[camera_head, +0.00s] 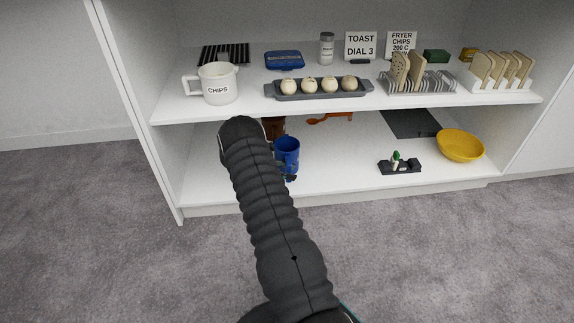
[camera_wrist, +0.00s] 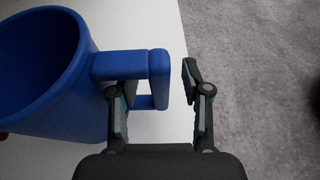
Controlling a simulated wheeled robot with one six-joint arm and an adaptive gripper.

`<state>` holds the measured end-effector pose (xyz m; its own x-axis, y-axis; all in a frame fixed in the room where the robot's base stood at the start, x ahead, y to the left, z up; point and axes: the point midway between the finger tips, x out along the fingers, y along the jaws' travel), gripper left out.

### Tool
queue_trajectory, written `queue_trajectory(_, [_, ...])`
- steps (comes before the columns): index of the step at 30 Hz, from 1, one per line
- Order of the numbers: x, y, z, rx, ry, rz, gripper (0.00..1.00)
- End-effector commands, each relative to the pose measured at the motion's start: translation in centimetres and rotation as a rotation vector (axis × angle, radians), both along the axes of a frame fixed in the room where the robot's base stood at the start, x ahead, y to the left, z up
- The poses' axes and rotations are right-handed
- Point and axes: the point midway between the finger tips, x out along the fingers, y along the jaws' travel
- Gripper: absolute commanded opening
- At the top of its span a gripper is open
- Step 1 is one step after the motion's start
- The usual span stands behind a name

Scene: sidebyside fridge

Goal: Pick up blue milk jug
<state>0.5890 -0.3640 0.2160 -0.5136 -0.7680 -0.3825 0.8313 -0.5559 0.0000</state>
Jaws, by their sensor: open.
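The blue milk jug (camera_head: 287,148) stands on the lower shelf, partly hidden behind my arm in the head view. In the wrist view the blue jug (camera_wrist: 72,95) fills the left side, with its open mouth toward the camera and its handle pointing right. My gripper (camera_wrist: 160,85) is open. The jug's handle (camera_wrist: 135,65) reaches in between the fingers, close to the left finger, with a gap to the right finger. In the head view the gripper is mostly hidden behind my arm.
The upper shelf (camera_head: 250,108) overhangs the lower shelf (camera_head: 330,175). A brown object (camera_head: 273,127) is behind the jug and an orange object (camera_head: 331,117) lies further back. A yellow bowl (camera_head: 460,146) and a small black holder (camera_head: 400,167) stand to the right, with bare shelf between.

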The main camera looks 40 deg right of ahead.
Motion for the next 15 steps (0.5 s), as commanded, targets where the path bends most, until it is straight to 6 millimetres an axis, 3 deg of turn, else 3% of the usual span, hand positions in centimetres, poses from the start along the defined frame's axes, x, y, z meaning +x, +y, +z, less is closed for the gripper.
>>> queue_trajectory(5, [0.01,0.02,0.00,0.000,0.000,0.001,0.48])
queue_trajectory(11, [0.02,0.03,0.00,0.000,0.000,0.000,0.00])
queue_trajectory(15, [0.02,0.03,0.01,0.000,0.000,0.000,0.00])
